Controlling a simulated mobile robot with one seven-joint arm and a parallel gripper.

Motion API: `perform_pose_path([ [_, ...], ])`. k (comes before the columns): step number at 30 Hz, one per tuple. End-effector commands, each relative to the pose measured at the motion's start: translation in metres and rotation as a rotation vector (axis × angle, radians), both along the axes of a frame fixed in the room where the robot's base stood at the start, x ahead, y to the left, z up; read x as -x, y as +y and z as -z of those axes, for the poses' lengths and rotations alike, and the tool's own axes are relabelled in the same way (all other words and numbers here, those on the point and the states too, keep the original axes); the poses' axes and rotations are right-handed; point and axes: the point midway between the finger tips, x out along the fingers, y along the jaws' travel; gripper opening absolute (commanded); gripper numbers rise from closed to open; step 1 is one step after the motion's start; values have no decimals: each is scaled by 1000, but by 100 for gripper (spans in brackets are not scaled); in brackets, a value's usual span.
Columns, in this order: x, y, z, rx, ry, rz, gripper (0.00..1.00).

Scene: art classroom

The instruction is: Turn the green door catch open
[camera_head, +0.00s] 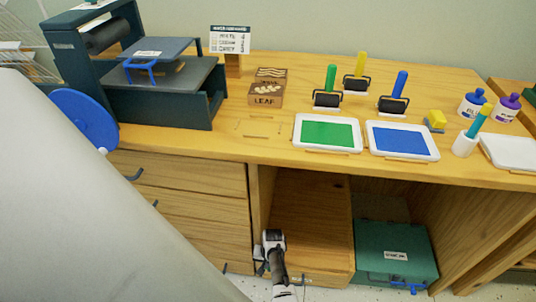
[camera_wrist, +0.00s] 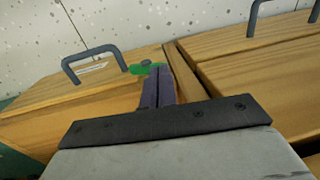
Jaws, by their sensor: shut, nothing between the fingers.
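The green door catch (camera_wrist: 142,69) shows in the wrist view as a small green bar with a grey pivot, at the upper edge of a wooden door front. It lies just beyond and to the left of my fingertips (camera_wrist: 158,76); I cannot tell whether they touch it. The bar lies roughly sideways in the picture. My gripper is shut and empty, with its two dark fingers together. In the head view my gripper (camera_head: 268,256) is low at the left front of the wooden cabinet (camera_head: 312,220) under the counter. The catch cannot be made out there.
The door has a dark grey handle (camera_wrist: 92,60) left of the catch. Wooden drawers (camera_head: 180,200) stand left of my gripper. A green box (camera_head: 396,248) with a blue latch stands to the right. The counter (camera_head: 235,143) overhangs the cabinet and carries trays and rollers.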

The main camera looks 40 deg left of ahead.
Motion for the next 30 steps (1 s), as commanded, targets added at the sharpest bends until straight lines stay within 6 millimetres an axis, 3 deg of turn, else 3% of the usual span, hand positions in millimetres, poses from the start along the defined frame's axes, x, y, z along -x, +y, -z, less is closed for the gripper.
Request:
perform_pose_path([
  [21, 1, 2, 0, 0, 0, 0, 0],
  [30, 1, 2, -12, 0, 0, 0, 0],
])
